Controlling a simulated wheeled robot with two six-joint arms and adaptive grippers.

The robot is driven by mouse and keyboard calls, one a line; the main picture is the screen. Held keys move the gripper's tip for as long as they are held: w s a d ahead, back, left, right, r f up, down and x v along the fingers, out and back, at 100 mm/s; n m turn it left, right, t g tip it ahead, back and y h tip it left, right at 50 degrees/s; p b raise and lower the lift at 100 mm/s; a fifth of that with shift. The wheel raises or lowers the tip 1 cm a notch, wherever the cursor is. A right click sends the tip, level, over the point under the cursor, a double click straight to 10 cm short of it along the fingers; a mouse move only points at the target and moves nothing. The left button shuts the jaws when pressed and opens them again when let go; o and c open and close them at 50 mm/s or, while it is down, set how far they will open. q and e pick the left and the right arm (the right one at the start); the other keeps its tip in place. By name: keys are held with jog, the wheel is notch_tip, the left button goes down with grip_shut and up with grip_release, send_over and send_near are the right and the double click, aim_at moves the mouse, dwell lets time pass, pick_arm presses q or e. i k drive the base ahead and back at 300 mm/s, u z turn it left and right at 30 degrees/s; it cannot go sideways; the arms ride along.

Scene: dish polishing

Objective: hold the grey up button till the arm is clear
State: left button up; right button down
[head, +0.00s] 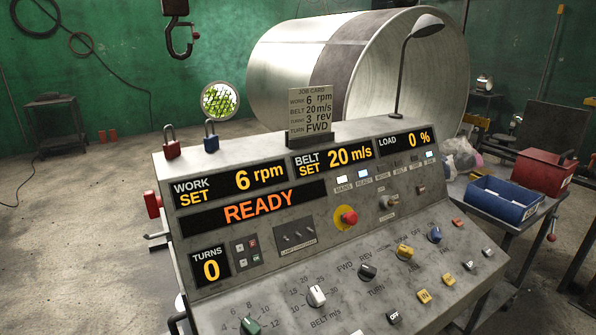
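The grey control console (330,225) stands in front of me. Several small push buttons line its lower right, including a pale grey one (487,252) and a darker grey one (468,265). Their marks are too small to read, so I cannot tell which is the up button. The READY display (258,207) is lit orange. Other displays read work set 6 rpm, belt set 20 m/s, load 0 % and turns 0. Behind the console is a large metal drum-like dish (425,75) with a dark band. No polishing arm can be made out. Neither gripper is in view.
A job card (311,112) and lamp (406,60) rise behind. A side table holds a blue bin (505,203).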

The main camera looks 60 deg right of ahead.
aim_at(468, 263)
jog(key=u, duration=1.3)
jog(key=k, duration=2.3)
jog(key=z, duration=1.55)
